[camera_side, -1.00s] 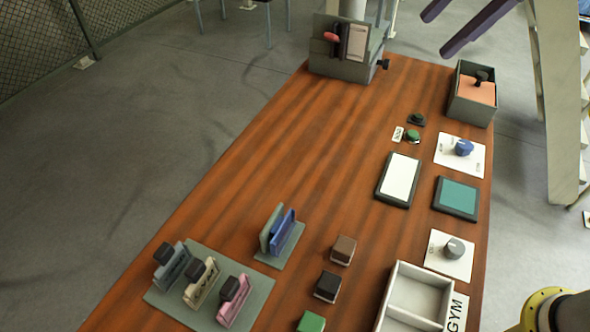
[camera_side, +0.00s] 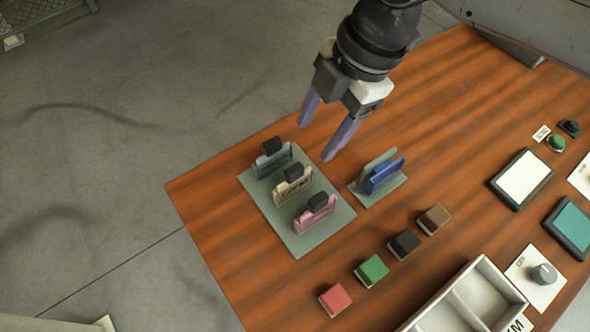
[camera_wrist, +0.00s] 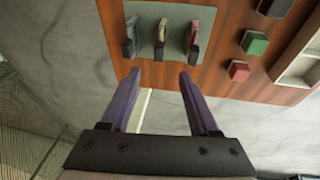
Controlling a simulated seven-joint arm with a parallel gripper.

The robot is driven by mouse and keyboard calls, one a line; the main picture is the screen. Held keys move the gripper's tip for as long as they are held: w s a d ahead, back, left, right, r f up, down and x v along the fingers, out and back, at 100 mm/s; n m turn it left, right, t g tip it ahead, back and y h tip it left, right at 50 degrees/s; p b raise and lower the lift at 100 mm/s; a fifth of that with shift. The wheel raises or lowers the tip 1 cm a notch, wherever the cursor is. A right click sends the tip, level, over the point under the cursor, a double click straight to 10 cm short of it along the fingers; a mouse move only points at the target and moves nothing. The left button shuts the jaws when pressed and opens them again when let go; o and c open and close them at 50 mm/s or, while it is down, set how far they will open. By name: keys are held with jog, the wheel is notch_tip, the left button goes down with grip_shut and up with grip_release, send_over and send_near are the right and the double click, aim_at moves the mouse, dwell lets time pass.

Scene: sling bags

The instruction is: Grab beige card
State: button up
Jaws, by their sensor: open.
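The beige card (camera_side: 292,189) stands upright on a grey-green base plate (camera_side: 330,237), between a grey-blue card (camera_side: 272,161) and a pink card (camera_side: 315,215). Each of these cards has a black block on its top. In the wrist view the beige card (camera_wrist: 160,40) is the middle one, ahead of and between my fingertips. My gripper (camera_side: 315,140) is open and empty, with two purple fingers, above and behind the cards in the side view. It also shows in the wrist view (camera_wrist: 160,76), apart from the cards.
A blue card (camera_side: 384,176) stands in a holder right of the plate. Brown (camera_side: 434,219), black (camera_side: 404,243), green (camera_side: 371,269) and red (camera_side: 335,299) blocks lie in a row. A white divided tray (camera_side: 470,300) is at the lower right. The table's far middle is clear.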

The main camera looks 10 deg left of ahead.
aim_at(297, 169)
jog(key=x, duration=1.2)
jog(key=shift+s+f, duration=0.1)
grip_shut()
